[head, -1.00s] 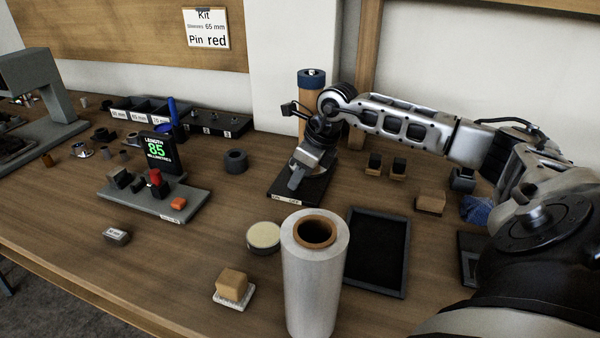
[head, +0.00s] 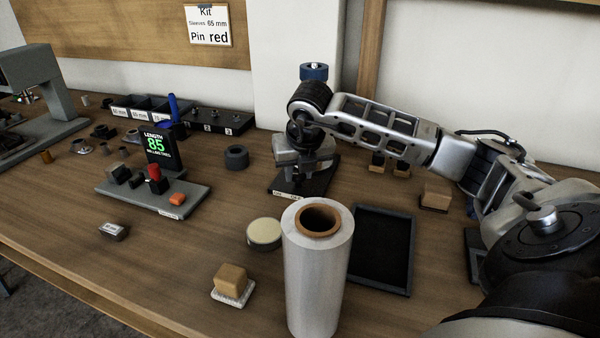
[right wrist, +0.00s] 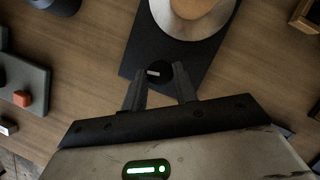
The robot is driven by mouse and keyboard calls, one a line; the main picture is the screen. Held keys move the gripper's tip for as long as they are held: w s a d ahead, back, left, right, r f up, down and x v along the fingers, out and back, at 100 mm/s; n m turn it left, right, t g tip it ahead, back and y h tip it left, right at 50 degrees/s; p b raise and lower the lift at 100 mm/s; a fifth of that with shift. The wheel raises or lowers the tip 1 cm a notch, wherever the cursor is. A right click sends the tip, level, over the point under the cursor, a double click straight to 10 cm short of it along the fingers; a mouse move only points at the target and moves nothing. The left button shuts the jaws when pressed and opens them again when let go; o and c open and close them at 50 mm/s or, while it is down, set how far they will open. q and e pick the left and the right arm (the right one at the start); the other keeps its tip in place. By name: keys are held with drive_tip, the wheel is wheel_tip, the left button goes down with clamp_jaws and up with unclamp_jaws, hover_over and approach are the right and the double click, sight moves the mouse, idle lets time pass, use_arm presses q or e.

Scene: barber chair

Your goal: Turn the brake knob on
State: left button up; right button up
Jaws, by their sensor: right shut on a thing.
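The brake knob (right wrist: 155,72) is a small round black knob with a pale mark, seen in the right wrist view on a black base plate (right wrist: 139,52). My right gripper (right wrist: 160,74) has its two fingers on either side of the knob and is shut on it. In the head view the right gripper (head: 298,186) points down over the base plate (head: 318,186), which has a white label strip on its front edge. The knob is hidden there by the gripper. My left gripper is not in view.
A blue-capped post (head: 313,72) stands behind my right wrist. A tall pale roll (head: 312,270) and a black tray (head: 381,250) stand in front. A grey fixture with a display reading 85 (head: 158,148) is at left. Wooden blocks (head: 436,195) lie at right.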

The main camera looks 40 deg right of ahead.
drive_tip(key=shift+w+r+m+h, duration=0.1)
drive_tip(key=shift+m+h, duration=0.2)
drive_tip(key=shift+m, duration=0.9)
drive_tip(key=shift+g, duration=0.3)
drive_tip(key=o, duration=1)
drive_tip(key=shift+c, duration=0.2)
drive_tip(key=p+v, duration=0.2)
drive_tip(key=v, duration=1.4)
drive_tip(key=shift+a, duration=0.15)
